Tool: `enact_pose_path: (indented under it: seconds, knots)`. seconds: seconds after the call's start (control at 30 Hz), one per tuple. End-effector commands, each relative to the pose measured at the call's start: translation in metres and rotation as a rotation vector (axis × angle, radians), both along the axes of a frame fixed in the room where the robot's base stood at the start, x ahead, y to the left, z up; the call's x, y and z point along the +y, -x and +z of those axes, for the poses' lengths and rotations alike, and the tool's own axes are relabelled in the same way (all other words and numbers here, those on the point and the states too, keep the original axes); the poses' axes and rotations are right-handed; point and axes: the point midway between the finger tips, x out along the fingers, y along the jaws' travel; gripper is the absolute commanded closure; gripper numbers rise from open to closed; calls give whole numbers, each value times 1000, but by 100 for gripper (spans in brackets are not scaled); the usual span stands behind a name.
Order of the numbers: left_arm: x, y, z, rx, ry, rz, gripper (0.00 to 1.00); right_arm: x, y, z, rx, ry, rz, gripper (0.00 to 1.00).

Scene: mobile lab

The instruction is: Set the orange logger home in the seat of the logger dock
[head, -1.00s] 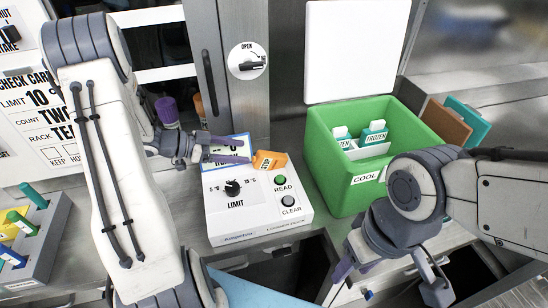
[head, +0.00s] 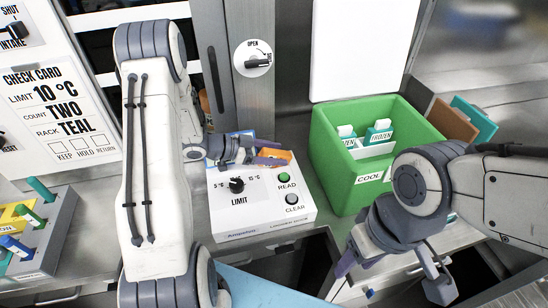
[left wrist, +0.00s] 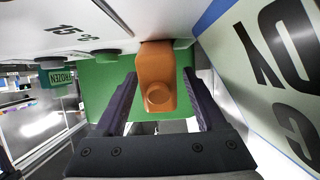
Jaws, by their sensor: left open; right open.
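The orange logger (head: 283,153) is at the back right of the white logger dock (head: 262,222), behind the READ button. In the left wrist view the logger (left wrist: 157,66) has a round knob and lies between my open fingers, with a gap on each side. My left gripper (head: 268,158) reaches in from the left and partly covers the logger and the dock's back. The left wrist view shows the gripper (left wrist: 158,105) open around the logger. The dock's seat is hidden, so I cannot tell how the logger sits. My right gripper (head: 385,275) is open and empty at the lower right.
A green COOL bin (head: 336,180) with FROZEN-labelled items stands right of the dock. A blue-edged display (head: 222,140) stands at the dock's back left. A grey rack (head: 55,240) with coloured sticks is at left. A cabinet door with an OPEN knob (head: 255,60) rises behind.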

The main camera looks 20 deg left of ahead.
Motion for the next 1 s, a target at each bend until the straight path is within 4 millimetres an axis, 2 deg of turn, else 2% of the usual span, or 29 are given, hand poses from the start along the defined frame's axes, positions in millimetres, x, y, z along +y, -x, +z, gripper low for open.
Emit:
enact_pose_path:
  seconds: [0.13,0.27,0.3,0.33,0.67,0.77,1.0]
  knots:
    - [0,0,0,0,0,1,28,0,0,0,0,0,0,50]
    - [1,0,0,0,0,1,77,0,0,0,0,0,0,50]
    - [1,0,0,0,0,1,93,0,0,0,0,0,0,50]
    - [1,0,0,0,0,1,100,0,0,0,0,0,0,50]
    - [1,0,5,-3,-1,1,100,0,0,0,0,0,0,50]
    - [2,-1,19,-6,-3,2,100,0,0,1,0,0,0,50]
    - [1,-1,68,-6,-3,1,100,0,0,3,0,0,0,50]
